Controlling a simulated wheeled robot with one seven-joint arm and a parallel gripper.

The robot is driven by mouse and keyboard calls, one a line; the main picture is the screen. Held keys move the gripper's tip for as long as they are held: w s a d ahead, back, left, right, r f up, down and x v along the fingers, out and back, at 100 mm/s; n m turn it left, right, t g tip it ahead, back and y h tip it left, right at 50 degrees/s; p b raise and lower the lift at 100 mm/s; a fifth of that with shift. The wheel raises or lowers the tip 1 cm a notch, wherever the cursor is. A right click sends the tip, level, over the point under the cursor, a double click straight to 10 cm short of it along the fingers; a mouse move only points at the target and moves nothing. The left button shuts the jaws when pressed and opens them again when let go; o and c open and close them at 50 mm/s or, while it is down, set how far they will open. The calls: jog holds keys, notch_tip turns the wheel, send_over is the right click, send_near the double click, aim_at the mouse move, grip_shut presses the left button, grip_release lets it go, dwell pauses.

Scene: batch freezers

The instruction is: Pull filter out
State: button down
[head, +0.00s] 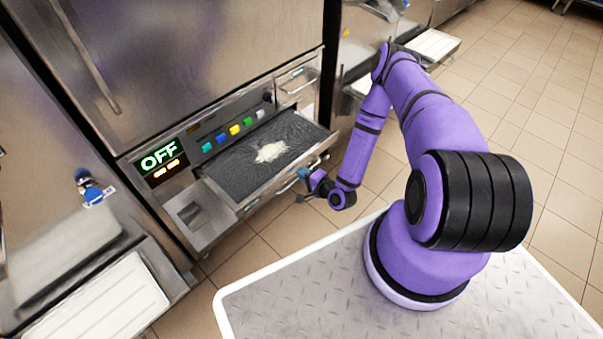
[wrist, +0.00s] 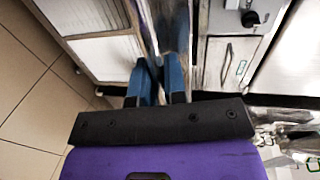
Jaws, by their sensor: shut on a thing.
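The filter (head: 232,176) is a drawer-like tray with a dark grey mesh and a metal front, in the middle of the head view. It sticks out from the lower front of the freezer, and a whitish clump (head: 270,152) lies on its mesh. My gripper (head: 303,178) is at the filter's front edge, shut on its handle. In the wrist view the blue fingers (wrist: 162,82) close around a thin metal part; the exact contact is partly hidden by the fingers.
The freezer's panel has a display (head: 160,157) reading OFF and a row of coloured buttons (head: 234,130). A metal tray (head: 197,215) sits left of the filter. A white bin lid (head: 100,305) is at lower left. Tiled floor (head: 510,100) is clear at right.

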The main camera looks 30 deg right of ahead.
jog(key=c, duration=1.2)
grip_release()
jog(key=v, duration=1)
jog(key=shift+s, duration=0.4)
jog(key=shift+w+d, duration=0.1)
jog(key=shift+d, duration=0.1)
